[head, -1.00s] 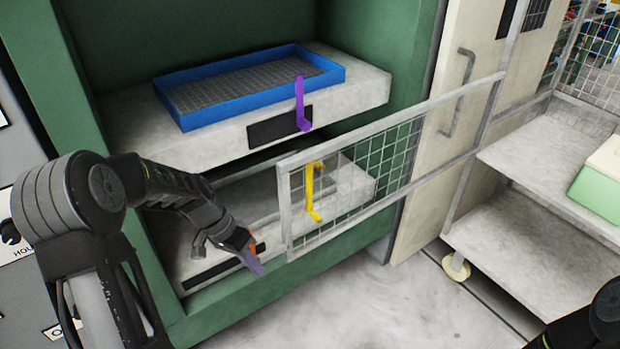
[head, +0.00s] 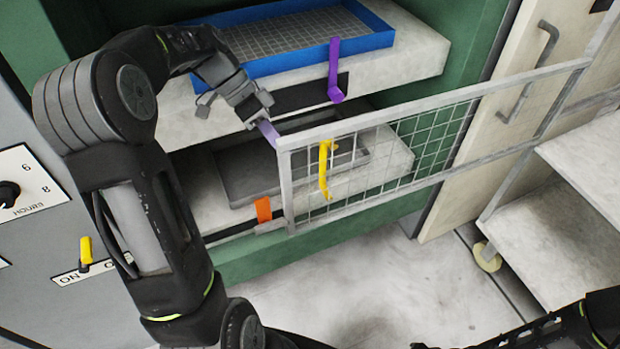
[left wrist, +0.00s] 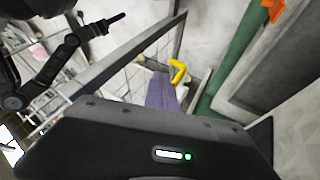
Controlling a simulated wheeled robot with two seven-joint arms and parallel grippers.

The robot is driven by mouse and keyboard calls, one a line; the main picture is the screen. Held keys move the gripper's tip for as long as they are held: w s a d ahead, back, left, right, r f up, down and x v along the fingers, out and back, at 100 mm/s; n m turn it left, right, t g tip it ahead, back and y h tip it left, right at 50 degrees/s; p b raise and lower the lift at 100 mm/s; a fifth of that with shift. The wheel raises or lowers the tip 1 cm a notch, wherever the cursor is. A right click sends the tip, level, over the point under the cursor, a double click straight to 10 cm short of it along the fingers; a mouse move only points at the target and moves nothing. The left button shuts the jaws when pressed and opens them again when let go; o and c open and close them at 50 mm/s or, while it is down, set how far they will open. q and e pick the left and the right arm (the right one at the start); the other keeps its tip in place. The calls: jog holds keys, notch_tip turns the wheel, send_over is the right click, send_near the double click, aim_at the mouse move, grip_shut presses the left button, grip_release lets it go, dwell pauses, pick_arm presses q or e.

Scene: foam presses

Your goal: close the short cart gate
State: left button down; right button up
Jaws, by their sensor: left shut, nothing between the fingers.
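The short cart gate (head: 375,180) is a grey frame with wire mesh. It stands swung out from the cart, its free end in front of the green press. A yellow handle (head: 325,170) shows at the mesh near that end. My left gripper (head: 266,132), with purple fingertips, is shut and empty at the gate's upper free corner; I cannot tell whether it touches. In the left wrist view the purple fingers (left wrist: 161,92) are beside the gate's bar (left wrist: 128,52). A dark part that looks like my right gripper (left wrist: 112,20) shows there, small.
The cart's shelves (head: 590,160) stand at the right. The press holds a blue tray (head: 388,40) on its upper plate, with a purple handle (head: 334,75). An orange handle (head: 263,210) is low, left of the gate. The floor (head: 370,285) in front is clear.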

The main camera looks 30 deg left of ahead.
aim_at(312, 189)
pick_arm(q)
jog(key=b+x, duration=0.8)
jog(key=x, duration=0.2)
jog(key=shift+s+b, duration=0.15)
jog(key=shift+b, duration=0.15)
jog(key=s+d, duration=0.1)
jog(key=s+d+p, duration=0.1)
jog(key=shift+d+r, duration=0.1)
jog(key=shift+d, duration=0.55)
jog(key=shift+s+d, duration=0.1)
